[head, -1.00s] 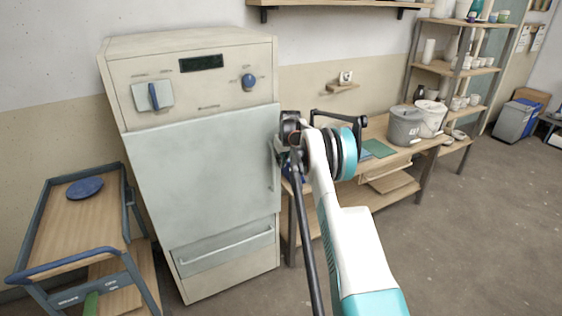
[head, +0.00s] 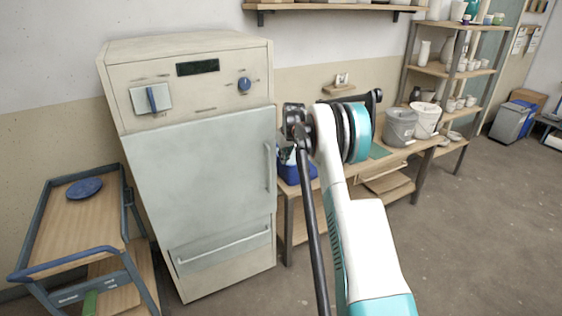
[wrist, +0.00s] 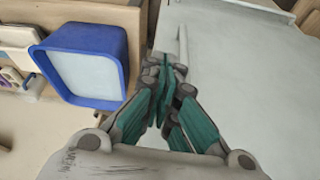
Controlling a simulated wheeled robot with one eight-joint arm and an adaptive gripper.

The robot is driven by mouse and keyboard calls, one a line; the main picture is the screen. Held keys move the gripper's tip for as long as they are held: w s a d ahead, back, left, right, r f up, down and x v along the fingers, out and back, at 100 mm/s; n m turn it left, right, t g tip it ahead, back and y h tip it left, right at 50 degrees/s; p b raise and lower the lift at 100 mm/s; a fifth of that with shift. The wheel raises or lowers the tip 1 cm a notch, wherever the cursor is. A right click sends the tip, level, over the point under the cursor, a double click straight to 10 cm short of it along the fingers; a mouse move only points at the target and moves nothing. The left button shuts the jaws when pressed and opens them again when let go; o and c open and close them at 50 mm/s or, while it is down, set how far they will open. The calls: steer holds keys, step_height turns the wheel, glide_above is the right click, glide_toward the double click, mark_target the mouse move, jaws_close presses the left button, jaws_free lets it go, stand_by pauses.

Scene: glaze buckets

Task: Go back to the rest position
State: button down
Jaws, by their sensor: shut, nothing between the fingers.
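My gripper (wrist: 163,88) shows in the wrist view with its teal and grey fingers together and nothing between them. In the head view my white and teal arm reaches up across the middle, and the gripper's fingers cannot be made out there. In the wrist view the fingers lie in front of the pale cabinet door (wrist: 235,75) and beside a blue bin (wrist: 125,88). I cannot tell whether they touch either one. In the head view the blue bin (head: 291,172) stands on the workbench, partly hidden by my arm.
The pale cabinet (head: 200,180) with knob and handle stands left of my arm, its door shut. A wooden trolley (head: 75,220) holds a blue disc (head: 84,189). Grey (head: 400,128) and white (head: 424,120) buckets stand on the workbench (head: 370,166).

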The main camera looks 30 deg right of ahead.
steer(key=s+a+r+n, duration=0.1)
steer(key=s+a+r, duration=0.2)
steer(key=a+r, duration=0.5)
steer(key=s+a+r, duration=0.4)
steer(key=a+r, duration=0.2)
steer(key=r, duration=0.3)
steer(key=s+a+r+n+t, duration=0.1)
steer(key=s+a+r, duration=0.7)
steer(key=s+a, duration=0.25)
steer(key=s+a+r+n+t, duration=0.1)
steer(key=s+a, duration=0.4)
steer(key=s, duration=0.2)
steer(key=s+a+t, duration=0.1)
steer(key=s+a, duration=0.4)
steer(key=s, duration=0.3)
steer(key=s+a+f, duration=0.2)
steer(key=s+f, duration=0.2)
steer(key=s, duration=0.3)
steer(key=s+a+f, duration=0.2)
steer(key=s+f, duration=0.2)
steer(key=s, duration=0.4)
steer(key=shift+f+m+y, duration=0.2)
steer(key=shift+m+y, duration=0.1)
steer(key=shift+y, duration=0.1)
